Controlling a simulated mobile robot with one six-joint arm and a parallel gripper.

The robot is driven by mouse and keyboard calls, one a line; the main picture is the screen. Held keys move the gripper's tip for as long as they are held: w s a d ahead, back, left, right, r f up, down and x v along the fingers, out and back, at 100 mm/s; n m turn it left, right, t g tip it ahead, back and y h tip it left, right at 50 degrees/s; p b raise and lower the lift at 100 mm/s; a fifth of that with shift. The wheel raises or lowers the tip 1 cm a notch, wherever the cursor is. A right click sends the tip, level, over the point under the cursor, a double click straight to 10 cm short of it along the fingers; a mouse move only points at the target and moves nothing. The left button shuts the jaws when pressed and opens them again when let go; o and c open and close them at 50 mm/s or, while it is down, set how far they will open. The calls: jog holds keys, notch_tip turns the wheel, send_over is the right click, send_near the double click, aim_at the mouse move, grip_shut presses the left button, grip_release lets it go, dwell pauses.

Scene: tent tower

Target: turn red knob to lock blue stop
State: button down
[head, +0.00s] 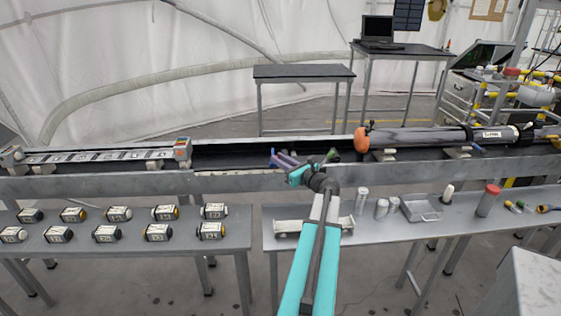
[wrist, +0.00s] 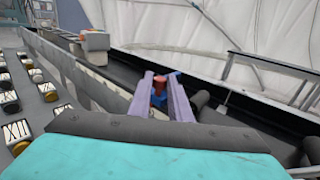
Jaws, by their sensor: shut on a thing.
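The red knob (wrist: 159,86) shows between my two purple fingers in the wrist view. The blue stop (wrist: 158,101) shows just below the knob, also between the fingers. My gripper (wrist: 161,76) is shut on the red knob, with one finger on each side. In the head view my gripper (head: 279,158) reaches over the front edge of the long dark rail trough (head: 235,152). The knob and stop are too small and covered there to make out clearly. The knob's turn angle cannot be told.
A slatted ramp with a grey and orange end block (head: 182,149) lies left in the trough. A long dark tube with an orange cap (head: 361,140) lies to the right.

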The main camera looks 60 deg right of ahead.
jog(key=shift+a+h, duration=0.25)
jog(key=shift+h, duration=0.05)
jog(key=m+g+h+b, duration=0.1)
jog(key=m+h, duration=0.1)
jog(key=m+g+h+b, duration=0.3)
jog(key=h+b, duration=0.1)
jog(key=h, duration=0.1)
jog(key=shift+w+a+f+m+g, duration=0.1)
jog(key=shift+w+a+m+g, duration=0.2)
jog(key=shift+w+a+m, duration=0.1)
jog(key=shift+w+a+m+g+h+b, duration=0.1)
jog(key=shift+w+m+g+h+b, duration=0.1)
jog(key=shift+m+g+h+b, duration=1.05)
jog(key=shift+w+a+m+g+h+b, duration=0.15)
jog(key=shift+m+g+h+b, duration=0.6)
jog(key=shift+g+b, duration=0.85)
jog(key=c, duration=1.6)
grip_release()
jog(key=shift+c, duration=0.2)
jog(key=shift+a, duration=0.1)
